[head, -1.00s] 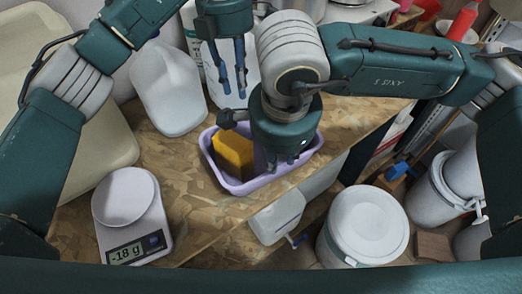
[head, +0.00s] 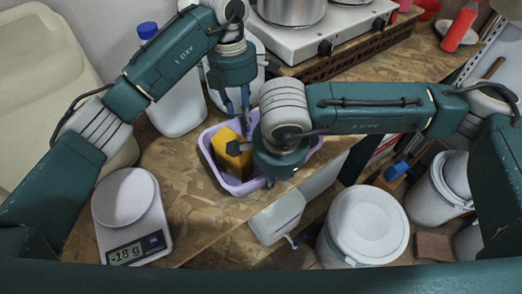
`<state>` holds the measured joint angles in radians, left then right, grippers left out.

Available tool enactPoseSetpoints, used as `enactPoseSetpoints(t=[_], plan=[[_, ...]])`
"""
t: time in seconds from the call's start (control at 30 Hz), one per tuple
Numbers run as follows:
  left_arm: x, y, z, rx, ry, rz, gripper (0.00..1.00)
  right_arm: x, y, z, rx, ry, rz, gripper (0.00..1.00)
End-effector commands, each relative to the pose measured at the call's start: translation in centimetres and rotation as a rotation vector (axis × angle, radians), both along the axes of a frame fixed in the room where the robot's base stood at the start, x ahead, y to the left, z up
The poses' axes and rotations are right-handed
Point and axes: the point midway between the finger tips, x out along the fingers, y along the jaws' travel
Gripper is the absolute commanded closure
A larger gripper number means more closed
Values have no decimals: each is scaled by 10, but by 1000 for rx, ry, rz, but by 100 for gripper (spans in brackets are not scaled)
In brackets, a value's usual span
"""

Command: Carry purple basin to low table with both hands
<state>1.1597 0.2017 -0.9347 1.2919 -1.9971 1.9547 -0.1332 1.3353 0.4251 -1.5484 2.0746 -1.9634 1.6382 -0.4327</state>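The purple basin (head: 240,189) sits on the wood-chip worktop (head: 190,215) with a yellow block like a sponge (head: 228,160) inside. My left gripper (head: 240,120) points down at the basin's far side, its two thin fingers apart with a gap between them. Whether they touch the rim is unclear. My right gripper (head: 269,178) is over the basin's right part and covers much of its inside. Its fingers are mostly hidden under its own wrist, so its grip cannot be made out. I cannot identify a low table.
A scale (head: 126,200) stands at the left of the worktop. A jug with a blue cap (head: 172,100) stands behind the basin. A stove (head: 325,40) is at the back. Below the worktop's right edge are a white lidded drum (head: 367,225) and a white jug (head: 277,218).

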Motion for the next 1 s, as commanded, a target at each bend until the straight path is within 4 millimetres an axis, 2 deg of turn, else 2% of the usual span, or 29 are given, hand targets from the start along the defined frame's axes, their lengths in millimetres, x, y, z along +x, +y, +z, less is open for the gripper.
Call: enactPoseSetpoints(t=[0.07,0.2,0.67,1.0], plan=[[0,0,0,0,0,0,76,0,0,0,0,0,0,75],[0,0,0,0,0,0,100,0,0,0,0,-1,0,100],[-3,-2,3,-2,6,-9,100,4,0,4,3,-10,-7,100],[-4,-3,24,-2,7,-12,100,6,0,26,4,-11,-10,100]])
